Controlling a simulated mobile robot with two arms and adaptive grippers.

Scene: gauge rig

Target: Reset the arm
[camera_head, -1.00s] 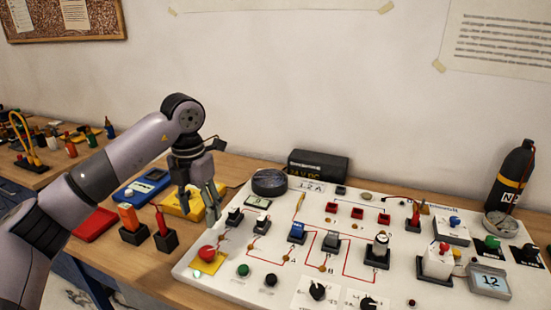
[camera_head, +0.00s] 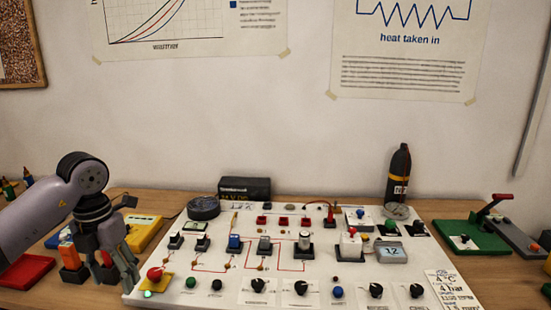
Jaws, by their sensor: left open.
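My left arm comes in from the left in the head view. Its gripper (camera_head: 120,272) points down, with its fingers apart and empty. It is at the left edge of the white panel (camera_head: 205,276), just left of a red mushroom button (camera_head: 155,274) on a yellow plate. A gap seems to show between fingers and button, but depth is hard to judge. A small green light (camera_head: 148,294) glows below that button. The gripper partly hides an orange item in a dark holder (camera_head: 70,257). My right gripper is not in view.
The panel carries several switches, knobs and a small display (camera_head: 388,252). A black supply box (camera_head: 245,188) and a dark bottle (camera_head: 399,173) stand behind it. A yellow device (camera_head: 146,231) is behind the gripper. A green base with a red-handled lever (camera_head: 470,238) is right.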

